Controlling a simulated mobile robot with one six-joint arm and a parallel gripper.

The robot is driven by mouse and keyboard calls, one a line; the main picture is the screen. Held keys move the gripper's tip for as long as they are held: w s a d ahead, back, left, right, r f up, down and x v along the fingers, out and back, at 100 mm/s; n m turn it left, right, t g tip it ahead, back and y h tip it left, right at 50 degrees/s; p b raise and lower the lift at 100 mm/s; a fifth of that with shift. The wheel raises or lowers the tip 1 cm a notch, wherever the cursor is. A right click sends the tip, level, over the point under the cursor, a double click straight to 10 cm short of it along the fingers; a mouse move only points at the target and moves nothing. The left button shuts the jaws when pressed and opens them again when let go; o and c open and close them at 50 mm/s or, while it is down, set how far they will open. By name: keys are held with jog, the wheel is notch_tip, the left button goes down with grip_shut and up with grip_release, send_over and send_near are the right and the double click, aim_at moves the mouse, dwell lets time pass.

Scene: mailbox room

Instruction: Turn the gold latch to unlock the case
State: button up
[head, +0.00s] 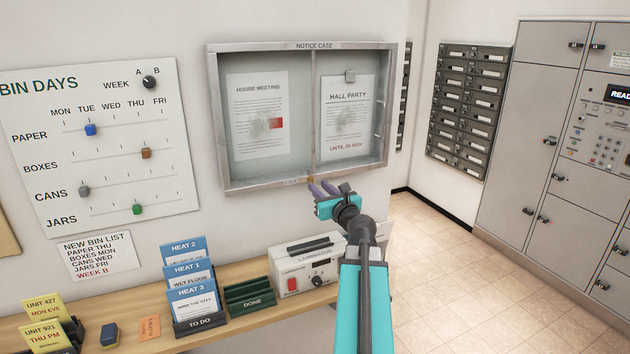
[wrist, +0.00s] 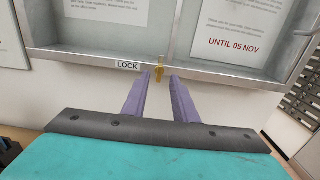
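The notice case (head: 300,182) hangs on the wall in the head view, with two posters behind its glass. The small gold latch (wrist: 160,70) is on the bottom frame, just right of the LOCK label (wrist: 127,66) in the wrist view, and stands roughly upright. It is a tiny gold spot (head: 310,179) in the head view. My gripper (wrist: 161,76) has two purple fingers, open, with a gap between the tips. The latch shows in line with that gap; I cannot tell whether the tips reach around it. In the head view my gripper (head: 318,188) is just below the case.
Below is a wooden shelf (head: 235,290) with a laminator (head: 300,268), a green DONE rack (head: 250,297) and blue cards (head: 190,280). A BIN DAYS board (head: 100,150) hangs left. Mailboxes (head: 468,110) and grey lockers (head: 530,130) stand right. The tiled floor there is clear.

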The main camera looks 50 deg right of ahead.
aim_at(310, 178)
jog(key=shift+p+x, duration=0.45)
jog(key=shift+x, duration=1.6)
grip_shut()
